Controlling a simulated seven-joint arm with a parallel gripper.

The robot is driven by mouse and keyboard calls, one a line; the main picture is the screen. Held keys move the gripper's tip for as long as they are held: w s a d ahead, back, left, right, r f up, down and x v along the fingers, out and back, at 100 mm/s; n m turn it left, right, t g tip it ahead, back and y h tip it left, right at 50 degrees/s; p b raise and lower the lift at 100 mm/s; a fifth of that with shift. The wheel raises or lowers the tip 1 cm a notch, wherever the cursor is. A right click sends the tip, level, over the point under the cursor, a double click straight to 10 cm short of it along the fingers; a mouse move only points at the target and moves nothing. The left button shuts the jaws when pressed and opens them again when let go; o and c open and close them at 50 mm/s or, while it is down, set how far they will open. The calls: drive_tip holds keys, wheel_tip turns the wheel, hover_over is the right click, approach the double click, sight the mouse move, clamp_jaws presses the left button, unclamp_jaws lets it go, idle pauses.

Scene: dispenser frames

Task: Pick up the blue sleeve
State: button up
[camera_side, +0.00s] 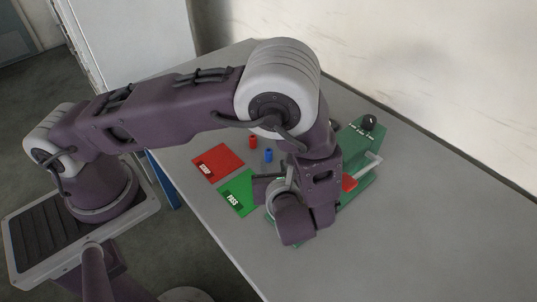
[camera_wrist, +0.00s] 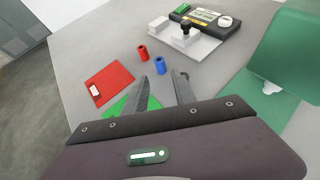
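The blue sleeve (camera_wrist: 160,66) stands upright on the grey table, just beyond my fingertips in the wrist view. In the side view the blue sleeve (camera_side: 268,156) stands next to the red sleeve (camera_side: 253,142). The red sleeve (camera_wrist: 142,53) is a little farther off and to the left in the wrist view. My gripper (camera_wrist: 162,80) has its two fingers apart with nothing between them. In the side view my wrist hides most of the gripper and its fingertips.
A red mat (camera_side: 218,162) and a green mat (camera_side: 238,193) lie on the table. A green fixture (camera_side: 352,146) with a black knob stands right of my wrist. The wrist view shows a device with a black panel (camera_wrist: 208,20) at the back. Table (camera_wrist: 222,72) between is clear.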

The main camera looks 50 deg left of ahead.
sight(269, 154)
drive_tip(key=x, duration=1.1)
drive_tip(key=shift+w+a+f, duration=0.15)
drive_tip(key=shift+a+f, duration=0.05)
drive_tip(key=shift+a, duration=0.1)
clamp_jaws()
